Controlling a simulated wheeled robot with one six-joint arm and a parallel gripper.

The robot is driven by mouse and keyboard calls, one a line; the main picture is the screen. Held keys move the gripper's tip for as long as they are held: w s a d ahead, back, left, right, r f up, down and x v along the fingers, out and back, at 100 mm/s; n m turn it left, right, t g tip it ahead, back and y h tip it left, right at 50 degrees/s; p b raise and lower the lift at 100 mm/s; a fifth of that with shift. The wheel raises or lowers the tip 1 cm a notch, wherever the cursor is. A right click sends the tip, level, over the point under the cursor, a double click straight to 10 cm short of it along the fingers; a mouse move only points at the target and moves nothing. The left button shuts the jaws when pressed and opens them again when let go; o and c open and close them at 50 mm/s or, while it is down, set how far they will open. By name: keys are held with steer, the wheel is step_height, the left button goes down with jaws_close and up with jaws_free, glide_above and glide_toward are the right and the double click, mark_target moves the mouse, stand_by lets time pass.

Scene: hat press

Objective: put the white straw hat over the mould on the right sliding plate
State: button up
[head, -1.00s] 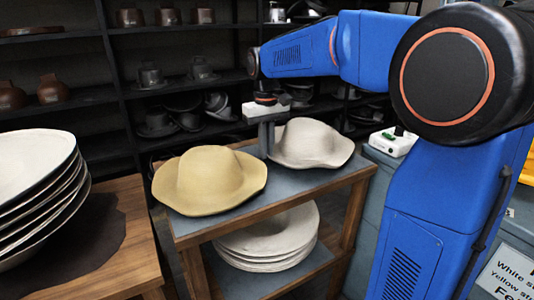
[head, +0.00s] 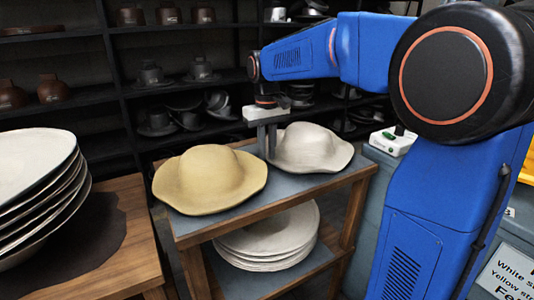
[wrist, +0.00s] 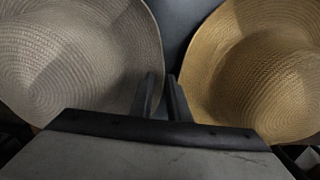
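The white straw hat (head: 312,147) lies crown up on the right part of the grey rack top, beside the yellow straw hat (head: 210,180). My gripper (head: 268,156) points down at the left brim of the white hat, between the two hats. Its two fingers stand slightly apart, with a narrow gap. In the wrist view my gripper (wrist: 164,95) has the white hat's brim (wrist: 75,60) at its left finger and the yellow hat (wrist: 255,75) to the right. It does not look shut on the brim. The mould and right sliding plate are not in view.
The wooden rack (head: 350,180) has a lower shelf with a stack of pale hats (head: 268,245). A wooden table (head: 135,235) on the left bears a stack of pale discs (head: 35,190). Dark shelves with moulds stand behind. A small white box with a green button (head: 393,141) is to the right.

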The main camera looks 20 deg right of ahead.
step_height(320, 180, up, 12)
steer(key=shift+f, duration=0.25)
steer(key=s+d+f+t, duration=0.1)
steer(key=s+f, duration=0.6)
steer(key=s, duration=0.3)
steer(key=s+d+f+m+t, duration=0.1)
steer(key=s+d+f+t, duration=0.1)
steer(key=s+f, duration=0.4)
steer(key=s+d+f+t, duration=0.1)
steer(key=s+f, duration=0.6)
steer(key=s, duration=0.8)
steer(key=shift+d+f+m+t, duration=0.3)
steer(key=shift+d+f+t, duration=0.1)
steer(key=shift+d, duration=0.25)
steer(key=shift+r, duration=0.1)
